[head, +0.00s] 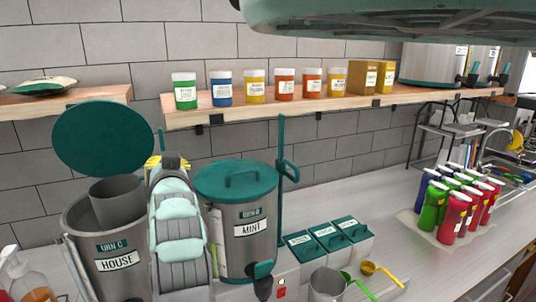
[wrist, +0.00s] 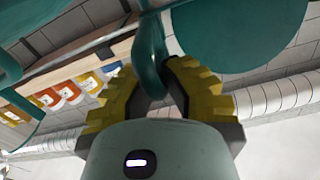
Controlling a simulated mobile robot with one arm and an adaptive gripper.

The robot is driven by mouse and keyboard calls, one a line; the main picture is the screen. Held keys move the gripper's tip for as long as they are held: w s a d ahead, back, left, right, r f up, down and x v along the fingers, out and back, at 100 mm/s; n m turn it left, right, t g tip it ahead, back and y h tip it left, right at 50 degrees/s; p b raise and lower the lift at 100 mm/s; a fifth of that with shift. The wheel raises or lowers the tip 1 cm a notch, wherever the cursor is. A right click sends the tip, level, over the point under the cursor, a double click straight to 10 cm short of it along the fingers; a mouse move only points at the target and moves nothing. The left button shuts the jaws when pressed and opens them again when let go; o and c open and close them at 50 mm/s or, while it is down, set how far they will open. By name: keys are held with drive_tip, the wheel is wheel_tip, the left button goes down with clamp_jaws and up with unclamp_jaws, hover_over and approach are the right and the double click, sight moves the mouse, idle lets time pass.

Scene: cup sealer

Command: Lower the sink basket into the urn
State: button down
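Urn C (head: 118,262), labelled HOUSE, stands at the left of the head view. Its round green lid (head: 100,138) is tipped up behind it. A grey cylinder (head: 115,205), apparently the basket, rises above the urn's rim; its lower part is hidden inside. My gripper (head: 168,161) is just right of the cylinder, above the urn's right side. In the wrist view, my gripper's yellow fingers (wrist: 158,88) flank a green curved handle (wrist: 153,55). Whether they press on it is unclear. My arm hides much of the urn's right side.
Urn D (head: 246,230), labelled MINT, stands close right with its lid on and a tall green lever (head: 289,170) beside it. A wooden shelf (head: 245,114) with jars is above. Green-lidded boxes (head: 325,237) and colourful bottles (head: 455,215) stand farther right.

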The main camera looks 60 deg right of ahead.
wheel_tip(320, 180, down, 7)
drive_tip(key=b, duration=0.6)
drive_tip(key=shift+d, duration=0.1)
drive_tip(key=c, duration=1.4)
unclamp_jaws()
drive_tip(key=shift+f, duration=0.1)
drive_tip(key=o, duration=0.4)
drive_tip(key=v, duration=0.7)
drive_tip(key=shift+s+a, duration=0.2)
drive_tip(key=shift+s, duration=0.1)
